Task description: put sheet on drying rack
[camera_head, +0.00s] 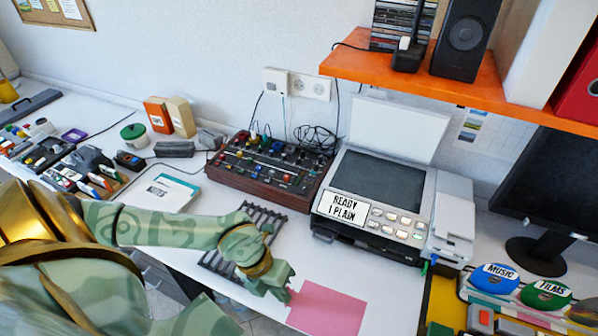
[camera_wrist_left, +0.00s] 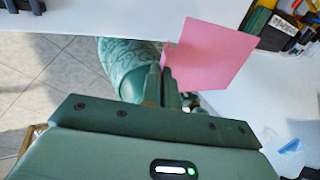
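A flat pink sheet (camera_head: 328,312) shows at the front edge of the white table in the head view; it also shows in the left wrist view (camera_wrist_left: 208,57). My left gripper (camera_head: 286,294) is at the sheet's left edge. In the left wrist view its fingers (camera_wrist_left: 167,72) are close together on the sheet's edge. The dark slatted drying rack (camera_head: 262,216) lies on the table left of the sheet, with no sheet visible on it. My left forearm and hand hide part of the rack. My right gripper is not in view.
A printer (camera_head: 381,195) reading "READY 1 PLAIN" stands behind the sheet, and a mixer box (camera_head: 271,168) stands behind the rack. A notebook (camera_head: 160,192) lies to the left. An orange shelf (camera_head: 450,84) overhangs at upper right. Labelled discs (camera_head: 495,278) sit at right.

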